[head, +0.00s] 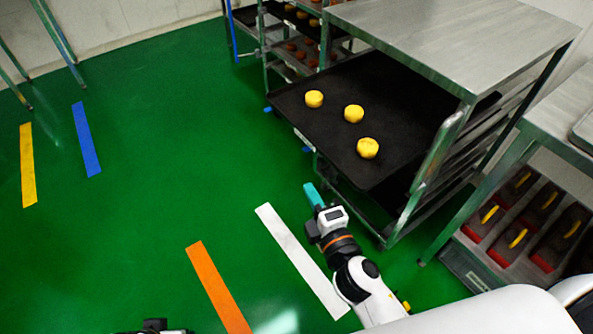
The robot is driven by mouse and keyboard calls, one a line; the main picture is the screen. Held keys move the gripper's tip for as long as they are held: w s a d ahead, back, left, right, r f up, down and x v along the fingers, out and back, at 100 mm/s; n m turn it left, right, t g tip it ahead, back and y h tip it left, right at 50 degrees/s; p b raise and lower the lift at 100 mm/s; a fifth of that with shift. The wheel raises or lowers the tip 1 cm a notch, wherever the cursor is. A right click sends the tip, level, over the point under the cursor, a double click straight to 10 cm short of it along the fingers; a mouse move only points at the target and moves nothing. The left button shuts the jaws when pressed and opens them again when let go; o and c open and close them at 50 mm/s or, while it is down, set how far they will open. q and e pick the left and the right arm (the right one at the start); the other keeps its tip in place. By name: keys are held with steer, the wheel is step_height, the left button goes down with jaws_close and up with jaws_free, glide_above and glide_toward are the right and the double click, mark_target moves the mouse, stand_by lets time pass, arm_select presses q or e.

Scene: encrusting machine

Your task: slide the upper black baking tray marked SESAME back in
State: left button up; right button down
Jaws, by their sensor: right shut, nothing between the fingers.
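The upper black baking tray (399,105) sticks out toward the left from the steel rack (455,40). Three yellow round pieces lie on it. A pale label (303,138) is on its front edge, too small to read. My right gripper (313,194) has teal fingers, is shut and empty, and is below and in front of the tray's near front side in the picture. It appears apart from the tray. Only a dark part of my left gripper (155,326) shows at the bottom edge, and its fingers cannot be made out.
Other black trays sit lower in the rack, partly hidden. Behind stands another rack (265,40) with trays of round pieces. At right, a steel table (560,110) has red-and-black boxes with yellow handles (517,238) below it. The green floor (140,230) at left is clear, with coloured stripes.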

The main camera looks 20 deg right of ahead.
arm_select(q)
steer(key=shift+w+f, duration=0.1)
steer(key=shift+f, duration=0.2)
arm_select(e)
steer(key=w+d, duration=0.2)
steer(key=w, duration=0.9)
steer(key=shift+d+r, duration=0.35)
steer(key=shift+r, duration=0.1)
steer(key=shift+w, duration=0.1)
